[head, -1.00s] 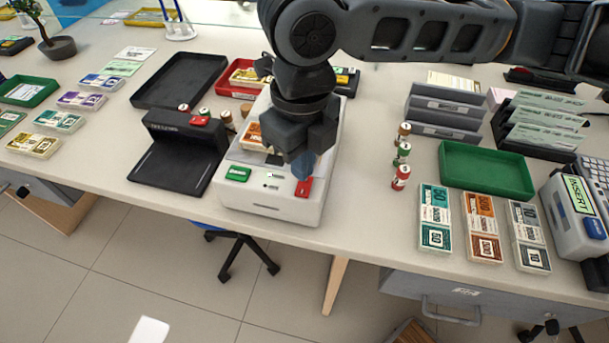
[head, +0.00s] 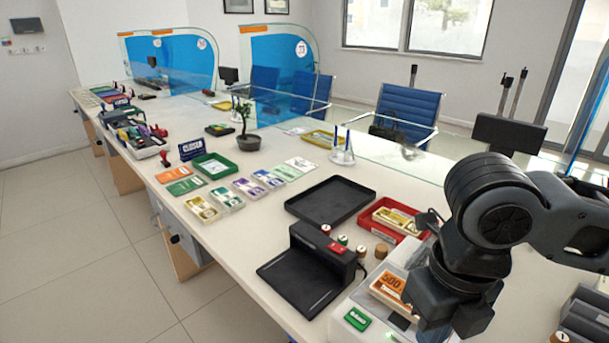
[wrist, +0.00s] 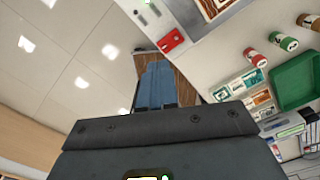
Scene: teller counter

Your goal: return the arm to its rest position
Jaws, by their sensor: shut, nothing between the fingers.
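My arm enters from the right in the head view and bends down over the white counting machine (head: 352,318) at the lower right. My gripper (wrist: 157,82) shows in the wrist view with its two blue fingers together and nothing between them. In the head view its body is at the bottom edge, and the fingertips cannot be made out. The machine holds an orange-banded note bundle (head: 388,288) and has a green button (head: 357,319). In the wrist view its red button (wrist: 171,41) lies just beyond the fingertips.
A black scanner-like device (head: 305,275), a black tray (head: 330,201) and a red tray (head: 408,228) stand beside the machine. Small stamps stand between them. In the wrist view, a green tray (wrist: 300,82) and note bundles are at right; floor is at left.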

